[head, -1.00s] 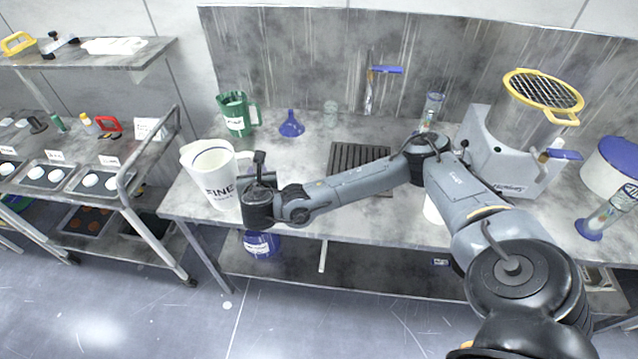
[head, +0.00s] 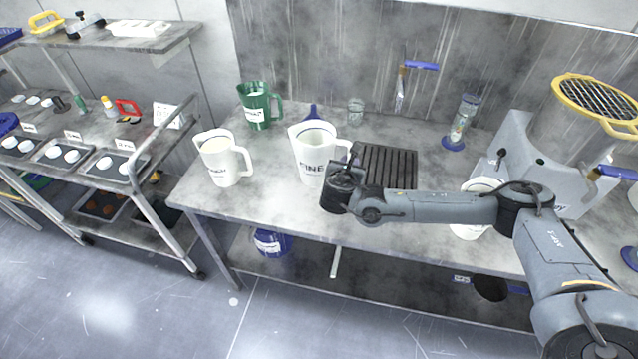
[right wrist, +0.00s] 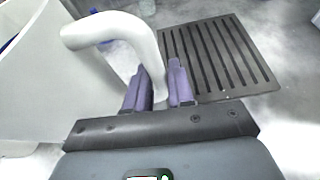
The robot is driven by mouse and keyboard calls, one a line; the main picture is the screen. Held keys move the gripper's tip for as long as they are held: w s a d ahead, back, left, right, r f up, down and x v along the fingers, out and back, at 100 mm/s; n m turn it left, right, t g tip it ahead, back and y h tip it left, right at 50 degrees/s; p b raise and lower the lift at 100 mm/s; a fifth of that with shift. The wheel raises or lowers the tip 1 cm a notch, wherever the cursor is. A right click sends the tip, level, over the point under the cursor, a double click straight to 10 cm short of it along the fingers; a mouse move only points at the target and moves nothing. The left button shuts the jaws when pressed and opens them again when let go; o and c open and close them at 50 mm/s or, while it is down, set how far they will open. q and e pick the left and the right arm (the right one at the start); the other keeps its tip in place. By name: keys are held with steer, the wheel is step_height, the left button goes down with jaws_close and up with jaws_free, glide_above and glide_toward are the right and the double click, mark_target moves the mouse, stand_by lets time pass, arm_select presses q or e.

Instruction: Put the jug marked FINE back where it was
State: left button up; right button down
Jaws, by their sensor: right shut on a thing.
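The white jug marked FINE (head: 313,158) is upright at the worktop's middle left, in front of the blue funnel. I cannot tell whether its base touches the worktop. My right gripper is shut on its handle; in the right wrist view the purple fingers (right wrist: 160,88) are either side of the white handle (right wrist: 118,32), and the jug's wall (right wrist: 35,75) fills the left. In the head view the wrist hides the fingers. A second white jug (head: 222,162), its lettering only partly readable, stands to the left. My left gripper is not in view.
A slotted drain grid (head: 388,163) lies just right of the FINE jug. The green jug (head: 258,106), blue funnel (head: 313,111) and a glass (head: 356,110) stand behind. The worktop's front left (head: 262,203) is clear. A white tub (head: 468,230) is partly behind my arm.

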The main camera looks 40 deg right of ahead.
mark_target(320, 183)
steer(key=w+a+f, duration=0.1)
steer(key=w, duration=0.1)
steer(key=w+a+f, duration=0.2)
steer(key=w+a+f+b, duration=0.1)
steer(key=w, duration=0.1)
steer(key=shift+w+a+f, duration=0.15)
steer(key=shift+f, duration=0.05)
steer(key=shift+f+b, duration=0.45)
steer(key=shift+f, duration=1.65)
steer(key=c, duration=1)
jaws_free()
